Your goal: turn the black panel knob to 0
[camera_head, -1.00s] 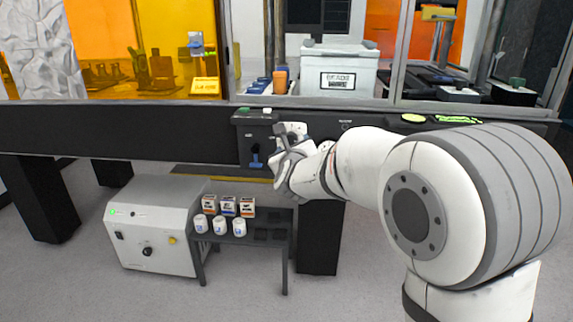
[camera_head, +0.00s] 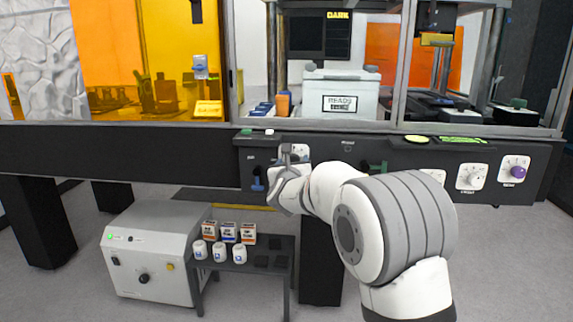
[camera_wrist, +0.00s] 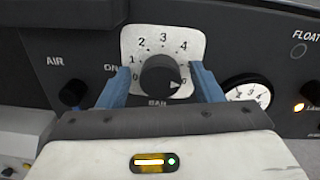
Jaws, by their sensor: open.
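The black panel knob (camera_wrist: 163,76) sits on a white dial plate (camera_wrist: 190,44) marked with numbers from 0 at lower left to 6 at lower right, with BAR below. Its white pointer mark points to lower right, near the 6. My gripper (camera_wrist: 159,70) is open, with one blue finger on each side of the knob; I cannot tell whether they touch it. In the head view my gripper (camera_head: 291,160) is at the panel front and hides the knob, while part of the white dial plate (camera_head: 303,150) shows.
The AIR knob (camera_wrist: 73,92) is left of the dial. Further right on the panel are a white dial (camera_head: 472,176) and a purple knob (camera_head: 518,171). A low table (camera_head: 268,245) with small boxes and jars stands below.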

